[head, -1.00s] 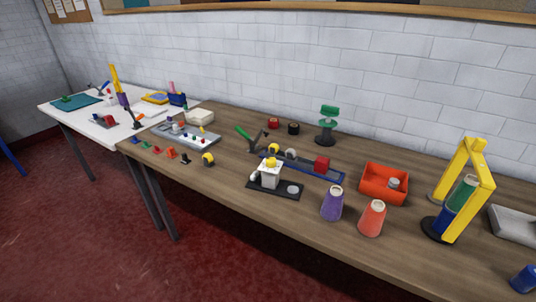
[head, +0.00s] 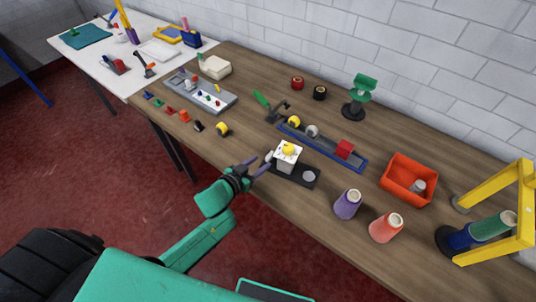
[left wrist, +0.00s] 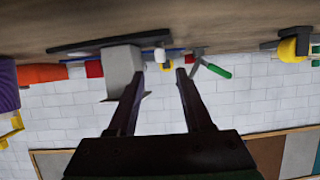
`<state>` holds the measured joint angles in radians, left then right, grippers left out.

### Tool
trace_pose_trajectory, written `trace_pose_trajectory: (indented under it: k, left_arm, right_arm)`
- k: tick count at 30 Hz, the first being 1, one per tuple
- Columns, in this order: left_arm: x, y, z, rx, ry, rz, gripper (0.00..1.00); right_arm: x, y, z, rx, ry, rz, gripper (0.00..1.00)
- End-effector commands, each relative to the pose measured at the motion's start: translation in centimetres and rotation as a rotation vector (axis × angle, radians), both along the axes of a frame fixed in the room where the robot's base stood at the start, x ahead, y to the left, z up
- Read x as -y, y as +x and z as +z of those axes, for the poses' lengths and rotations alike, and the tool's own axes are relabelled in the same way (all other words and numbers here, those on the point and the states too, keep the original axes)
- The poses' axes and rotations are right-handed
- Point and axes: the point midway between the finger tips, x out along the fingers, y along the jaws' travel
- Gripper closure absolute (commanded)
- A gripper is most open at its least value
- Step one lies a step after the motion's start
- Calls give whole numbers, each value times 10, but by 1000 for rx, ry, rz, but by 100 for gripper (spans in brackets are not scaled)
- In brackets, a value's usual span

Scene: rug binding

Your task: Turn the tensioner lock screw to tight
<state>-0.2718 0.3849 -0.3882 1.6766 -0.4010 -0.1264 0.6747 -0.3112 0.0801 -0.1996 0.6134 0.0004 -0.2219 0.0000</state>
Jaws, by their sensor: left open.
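A white block (head: 285,157) with a yellow top stands on a black base plate (head: 294,175) near the table's front edge; it looks like the tensioner. A small pale knob (head: 268,156) sticks out of its left side, apparently the lock screw. My left gripper (head: 256,166) is just left of and in front of the knob, open and empty. In the left wrist view, which is upside down, the knob (left wrist: 160,55) appears between and beyond the open fingers (left wrist: 160,77), and the block (left wrist: 121,67) is beside it. Contact with the knob cannot be seen. My right gripper is out of view.
A blue rail (head: 325,146) with a red block lies behind the white block. Purple (head: 347,205) and coral (head: 385,228) cones stand to the right, beside an orange bin (head: 408,180). A yellow tape-like item (head: 222,129) and small coloured pieces lie left.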

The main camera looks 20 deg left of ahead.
Motion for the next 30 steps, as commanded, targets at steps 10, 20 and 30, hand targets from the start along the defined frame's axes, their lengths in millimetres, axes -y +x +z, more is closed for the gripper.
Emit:
trace_pose_trajectory:
  k: [10,20,30]
  left_arm:
    - [17,48,-21,1,0,0,50]
    - [17,49,-21,0,0,0,92]
    - [16,48,-21,-1,2,-12,100]
  right_arm:
    - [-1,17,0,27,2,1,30]
    - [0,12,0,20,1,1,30]
    - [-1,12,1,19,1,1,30]
